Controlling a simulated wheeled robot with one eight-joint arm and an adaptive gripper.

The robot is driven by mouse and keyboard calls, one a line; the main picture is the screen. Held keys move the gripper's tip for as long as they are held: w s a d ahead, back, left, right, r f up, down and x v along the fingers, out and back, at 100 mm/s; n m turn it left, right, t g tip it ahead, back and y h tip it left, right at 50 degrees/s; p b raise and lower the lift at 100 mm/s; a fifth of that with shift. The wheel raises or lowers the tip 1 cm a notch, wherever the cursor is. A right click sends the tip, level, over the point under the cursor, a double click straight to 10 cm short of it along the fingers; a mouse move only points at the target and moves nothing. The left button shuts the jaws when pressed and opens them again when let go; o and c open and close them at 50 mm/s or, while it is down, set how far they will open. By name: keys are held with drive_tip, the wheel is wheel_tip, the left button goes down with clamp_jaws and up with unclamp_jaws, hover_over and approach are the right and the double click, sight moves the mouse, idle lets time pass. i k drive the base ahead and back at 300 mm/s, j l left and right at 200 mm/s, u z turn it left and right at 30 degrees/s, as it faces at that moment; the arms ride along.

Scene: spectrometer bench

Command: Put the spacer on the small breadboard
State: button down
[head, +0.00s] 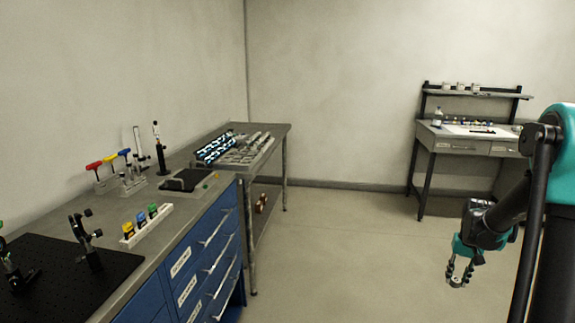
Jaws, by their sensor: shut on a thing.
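My gripper (459,278) hangs at the right over open floor, well away from the bench. Its fingers are shut on a small pale piece, which I take to be the spacer (456,283); it is tiny and partly hidden by the fingertips. A small dark plate (187,180) lies on the blue-drawer bench and may be the small breadboard, though its surface is hard to make out. A larger black perforated breadboard (112,262) lies at the near left of the same bench, with optic mounts on it.
The blue-drawer bench (165,240) carries a holder of coloured-handled tools (120,181) and a white rack (148,226). A grey side table (280,130) stands behind it, and a desk (455,142) stands at the far right. The floor between is clear.

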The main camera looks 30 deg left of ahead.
sight(188, 178)
drive_tip(key=i+l+u, duration=0.1)
drive_tip(key=i, duration=1.5)
drive_tip(key=u, duration=0.4)
drive_tip(key=i+u, duration=0.1)
drive_tip(key=u, duration=0.25)
drive_tip(key=l+u, duration=0.1)
drive_tip(key=u, duration=0.3)
drive_tip(key=i+u, duration=0.1)
drive_tip(key=u, duration=0.25)
drive_tip(key=l, duration=0.05)
